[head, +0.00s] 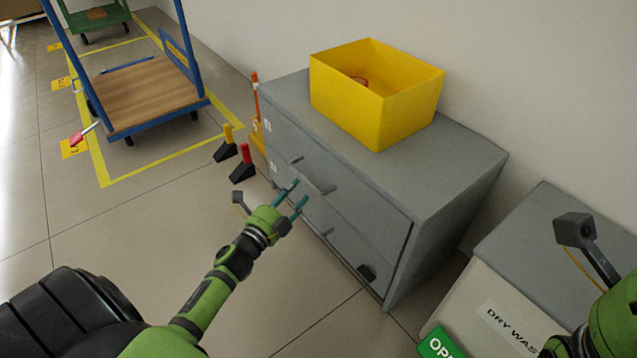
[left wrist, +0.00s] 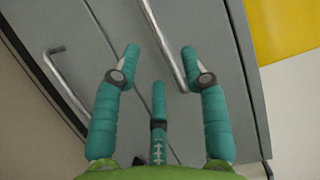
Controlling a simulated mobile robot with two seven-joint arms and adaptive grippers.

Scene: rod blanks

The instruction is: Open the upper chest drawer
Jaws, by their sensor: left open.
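The grey chest (head: 450,190) stands against the wall with its drawer front facing my left arm. The upper drawer (head: 345,178) looks shut, with a bar handle (head: 313,175) on its front. My left gripper (head: 298,192) is open in front of the chest. In the left wrist view the upper handle (left wrist: 166,42) runs between the spread teal fingertips (left wrist: 160,52), with no finger visibly closed on it. The lower drawer's handle (left wrist: 72,82) lies to the left there. My right gripper is out of view; only part of that arm shows at the right edge.
A yellow open box (head: 375,110) with an orange-red item inside sits on the chest. A white bin marked "DRY WAS" (head: 510,330) stands to its right. Red (head: 243,165) and yellow-handled (head: 226,145) items stand left. A blue trolley (head: 150,95) is further left; the floor before the drawers is clear.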

